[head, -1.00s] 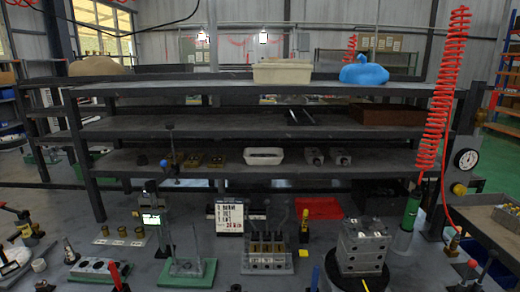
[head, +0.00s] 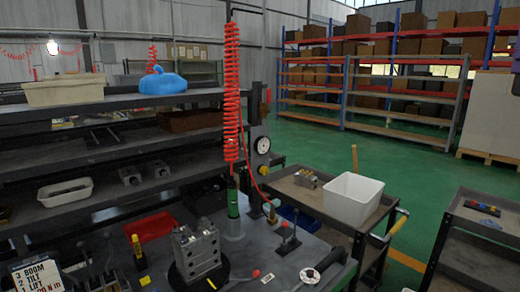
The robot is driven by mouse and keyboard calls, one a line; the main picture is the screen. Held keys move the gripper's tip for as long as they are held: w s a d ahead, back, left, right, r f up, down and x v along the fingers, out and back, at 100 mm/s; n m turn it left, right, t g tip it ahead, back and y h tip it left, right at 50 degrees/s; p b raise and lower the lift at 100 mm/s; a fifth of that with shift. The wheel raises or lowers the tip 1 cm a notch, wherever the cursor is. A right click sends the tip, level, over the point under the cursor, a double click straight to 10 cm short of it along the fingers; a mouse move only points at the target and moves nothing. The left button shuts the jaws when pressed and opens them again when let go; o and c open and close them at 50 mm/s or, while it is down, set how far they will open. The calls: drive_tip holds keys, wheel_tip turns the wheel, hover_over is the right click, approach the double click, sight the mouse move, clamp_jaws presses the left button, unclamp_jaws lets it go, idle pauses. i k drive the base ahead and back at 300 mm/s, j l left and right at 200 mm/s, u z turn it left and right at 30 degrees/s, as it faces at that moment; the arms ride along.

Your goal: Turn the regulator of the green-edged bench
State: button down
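A regulator with a round white dial gauge (head: 263,145) is mounted on a dark post at the right end of the shelved bench (head: 240,262). No green edge on this bench is clear to me. My gripper is not in view.
A red coiled hose (head: 232,90) hangs left of the gauge, above a green-bodied tool (head: 233,205). A grey valve block (head: 198,254) stands on the bench. A cart with a white bin (head: 353,198) stands to the right. Green floor lies open beyond.

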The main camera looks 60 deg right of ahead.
sight(264, 171)
drive_tip(key=z, duration=0.4)
drive_tip(key=i+l+z, duration=0.1)
drive_tip(key=z, duration=0.35)
drive_tip(key=i+z, duration=0.1)
drive_tip(key=z, duration=0.75)
drive_tip(key=i+z, duration=0.15)
drive_tip(key=z, duration=0.25)
drive_tip(key=i+j+z, duration=0.1)
drive_tip(key=i+j, duration=0.3)
